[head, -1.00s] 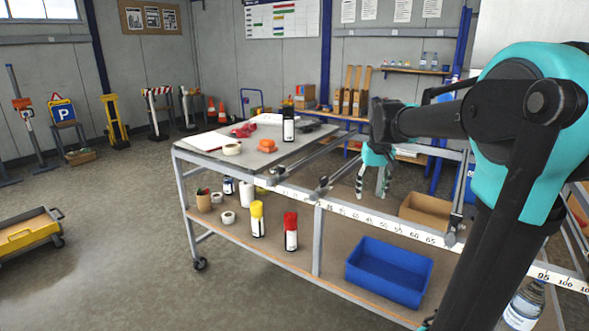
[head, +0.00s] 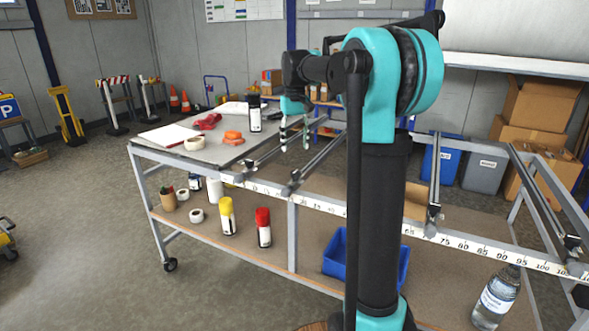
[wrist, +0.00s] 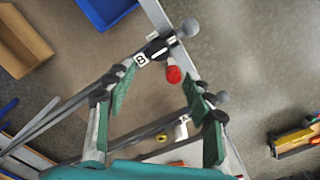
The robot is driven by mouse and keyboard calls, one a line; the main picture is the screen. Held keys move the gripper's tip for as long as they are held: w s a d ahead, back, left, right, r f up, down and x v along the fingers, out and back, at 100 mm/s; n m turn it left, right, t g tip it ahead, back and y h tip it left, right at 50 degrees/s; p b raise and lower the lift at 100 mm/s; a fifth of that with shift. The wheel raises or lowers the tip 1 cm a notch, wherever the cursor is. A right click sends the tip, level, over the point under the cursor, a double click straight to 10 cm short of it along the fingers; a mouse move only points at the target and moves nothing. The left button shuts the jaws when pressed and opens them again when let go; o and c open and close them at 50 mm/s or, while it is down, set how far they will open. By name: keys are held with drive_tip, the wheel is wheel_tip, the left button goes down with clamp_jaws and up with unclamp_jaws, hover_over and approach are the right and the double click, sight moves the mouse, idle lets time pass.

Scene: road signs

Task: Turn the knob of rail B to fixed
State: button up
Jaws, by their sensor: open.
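Rail B (head: 318,163) is a grey bar across the metal frame, with its end at the ruler strip. In the wrist view its end carries a white label B (wrist: 141,59) and a round grey knob (wrist: 187,28) beyond the frame's edge. The knob's setting cannot be read. My gripper (head: 295,144) is above the frame near rails A and B, with fingers down. In the wrist view my gripper (wrist: 158,76) is open and empty. The knob shows beyond its fingertips, apart from them. Rail A's label (wrist: 181,132) and grey knob (wrist: 222,97) show lower right.
Two more rails (head: 435,175) (head: 548,195) cross the frame to the right. The ruler strip (head: 330,207) runs along the front. Spray cans (head: 264,228), a blue bin (head: 334,255) and a bottle (head: 496,298) stand on the lower shelf.

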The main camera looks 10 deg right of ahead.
sight(295, 171)
wheel_tip(295, 171, down, 10)
drive_tip(key=shift+r, duration=0.1)
idle(0.4)
drive_tip(key=c, duration=1.2)
